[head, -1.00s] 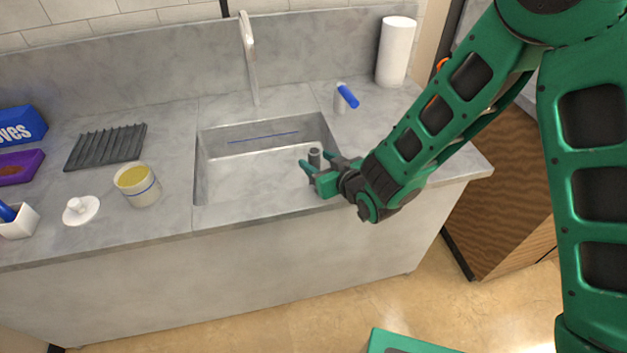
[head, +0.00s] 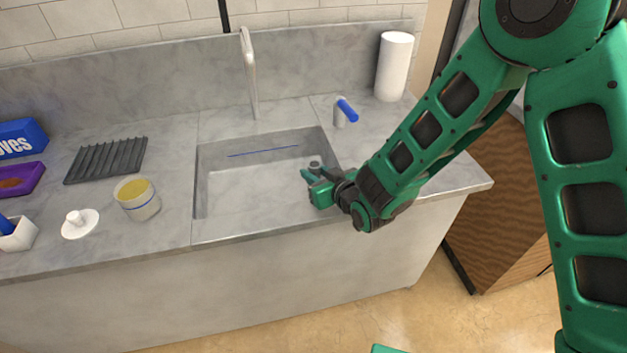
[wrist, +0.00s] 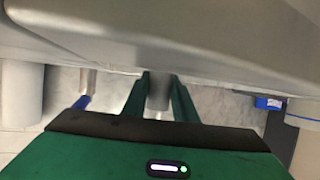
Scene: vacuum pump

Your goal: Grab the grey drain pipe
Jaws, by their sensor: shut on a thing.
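The grey drain pipe (head: 314,165) is a short upright cylinder in the right part of the sink basin. In the head view only its top shows above my gripper (head: 312,176). My gripper is shut on the pipe, with its green fingers on either side. In the wrist view my gripper (wrist: 159,98) also shows its two fingers against the grey pipe (wrist: 158,90). The pipe's lower part is hidden by my gripper in the head view.
A tap (head: 249,75), a blue-handled fitting (head: 345,112) and a white roll (head: 394,67) stand behind. A yellow-filled cup (head: 138,200), a white lid (head: 80,222) and a ribbed rack (head: 106,160) are left.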

